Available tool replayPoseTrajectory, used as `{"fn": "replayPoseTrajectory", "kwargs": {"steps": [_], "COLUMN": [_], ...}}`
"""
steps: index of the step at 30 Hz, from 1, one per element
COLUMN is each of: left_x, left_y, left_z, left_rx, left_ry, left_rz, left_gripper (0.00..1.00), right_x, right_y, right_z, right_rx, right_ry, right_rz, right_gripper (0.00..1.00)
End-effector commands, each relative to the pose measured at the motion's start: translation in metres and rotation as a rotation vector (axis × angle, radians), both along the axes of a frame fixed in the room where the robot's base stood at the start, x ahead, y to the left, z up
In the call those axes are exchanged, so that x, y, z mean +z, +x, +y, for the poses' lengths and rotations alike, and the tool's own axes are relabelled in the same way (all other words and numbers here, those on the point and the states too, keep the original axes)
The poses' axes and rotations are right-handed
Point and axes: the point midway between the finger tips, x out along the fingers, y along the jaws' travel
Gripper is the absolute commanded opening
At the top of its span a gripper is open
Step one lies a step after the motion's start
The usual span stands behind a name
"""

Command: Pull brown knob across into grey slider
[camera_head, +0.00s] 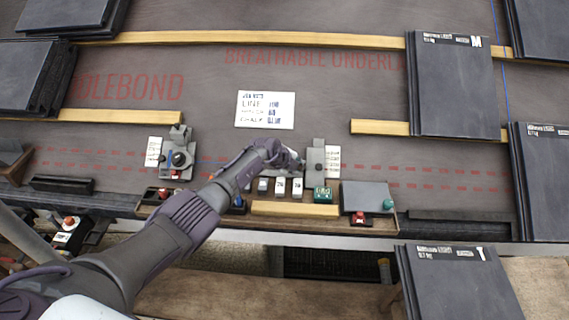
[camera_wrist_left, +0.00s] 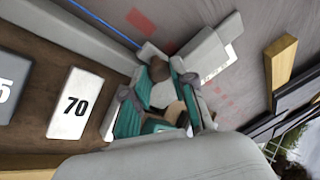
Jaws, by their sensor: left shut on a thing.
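My left gripper (camera_head: 294,160) reaches in from the lower left, beside the grey slider block (camera_head: 316,157) on the roof underlay. In the left wrist view the teal-padded fingers of my left gripper (camera_wrist_left: 160,98) close around a brown knob (camera_wrist_left: 161,94). The grey slider block (camera_wrist_left: 196,51) stands just beyond the fingers there. The knob is mostly hidden by the gripper in the head view. I cannot tell whether the knob touches the slider. My right gripper is not in view.
Another grey fixture with a dark knob (camera_head: 179,158) stands left. Slate stacks (camera_head: 452,90) and battens (camera_head: 240,37) lie around.

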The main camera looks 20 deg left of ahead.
Motion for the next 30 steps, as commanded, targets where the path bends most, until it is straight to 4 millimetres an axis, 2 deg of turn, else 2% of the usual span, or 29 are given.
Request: {"fn": "replayPoseTrajectory", "kwargs": {"steps": [12,13,17,30], "left_x": [0.0006,0.0006,0.0007,0.0031], "left_y": [0.0014,0.0014,0.0015,-0.0005], "left_z": [-0.0071,-0.0072,-0.0066,-0.0026], "left_rx": [-0.002,-0.002,-0.002,-0.001], "left_ry": [-0.004,-0.004,-0.003,-0.001], "left_rz": [-0.004,-0.004,-0.004,-0.003], "left_gripper": [0.00,0.27,0.48,0.50], "right_x": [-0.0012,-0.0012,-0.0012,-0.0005], "right_y": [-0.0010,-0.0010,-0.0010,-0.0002], "right_z": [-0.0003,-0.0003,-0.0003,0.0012], "right_rx": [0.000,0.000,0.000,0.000], "right_ry": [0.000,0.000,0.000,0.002], "right_rz": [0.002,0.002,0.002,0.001], "right_gripper": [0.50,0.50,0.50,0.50]}}
